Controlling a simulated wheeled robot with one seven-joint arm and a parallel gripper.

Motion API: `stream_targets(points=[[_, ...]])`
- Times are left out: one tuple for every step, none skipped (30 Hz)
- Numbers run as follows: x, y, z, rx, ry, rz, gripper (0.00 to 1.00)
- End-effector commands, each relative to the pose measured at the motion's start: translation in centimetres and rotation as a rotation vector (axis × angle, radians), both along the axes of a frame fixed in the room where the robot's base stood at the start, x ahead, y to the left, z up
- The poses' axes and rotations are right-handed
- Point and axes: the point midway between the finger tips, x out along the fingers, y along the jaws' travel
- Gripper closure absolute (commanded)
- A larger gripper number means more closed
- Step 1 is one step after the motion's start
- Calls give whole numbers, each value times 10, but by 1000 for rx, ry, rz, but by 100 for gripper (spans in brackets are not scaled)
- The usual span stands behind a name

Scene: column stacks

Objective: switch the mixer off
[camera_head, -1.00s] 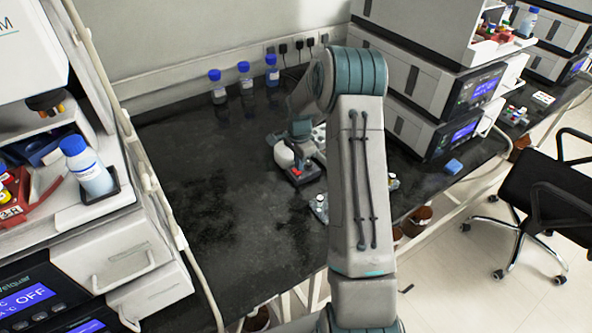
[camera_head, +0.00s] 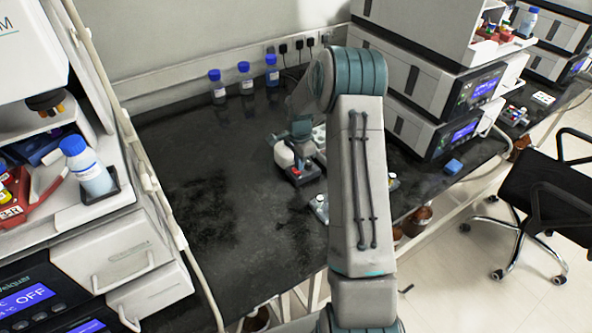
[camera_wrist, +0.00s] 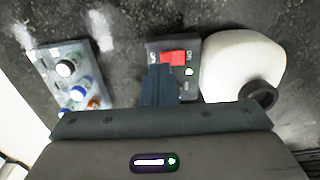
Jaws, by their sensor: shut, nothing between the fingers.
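The mixer's white rounded body (camera_wrist: 240,62) with a dark round part shows at the right of the wrist view; it also shows on the bench in the head view (camera_head: 284,156). Beside it is a dark switch panel with a red rocker switch (camera_wrist: 172,57) and a lit green light (camera_wrist: 189,71). The panel's lettering is too small to read surely. My gripper (camera_wrist: 161,72) is shut and empty, its tips at the near left edge of the red switch. I cannot tell whether they touch it. In the head view my arm hides part of the mixer's surroundings.
A clear tray (camera_wrist: 48,62) of capped vials lies left of the switch panel in the wrist view. Blue-capped bottles (camera_head: 246,82) stand along the wall. Stacked instruments (camera_head: 440,128) stand at the right. The black bench (camera_head: 215,200) is bare left of the mixer.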

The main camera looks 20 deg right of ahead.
Motion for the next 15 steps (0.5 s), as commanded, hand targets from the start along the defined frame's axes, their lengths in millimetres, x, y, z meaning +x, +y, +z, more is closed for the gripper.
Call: stream_targets(points=[[0, 0, 0, 0, 0, 0, 100], [0, 0, 0, 0, 0, 0, 100], [0, 0, 0, 0, 0, 0, 100], [0, 0, 0, 0, 0, 0, 100], [0, 0, 0, 0, 0, 0, 100], [0, 0, 0, 0, 0, 0, 100], [0, 0, -1, 0, 0, 0, 100], [0, 0, -1, 0, 0, 0, 100], [0, 0, -1, 0, 0, 0, 100], [0, 0, -2, 0, 0, 0, 100], [0, 0, -2, 0, 0, 0, 100], [0, 0, -3, 0, 0, 0, 100], [0, 0, -3, 0, 0, 0, 100], [0, 0, -4, 0, 0, 0, 100], [0, 0, -4, 0, 0, 0, 100]])
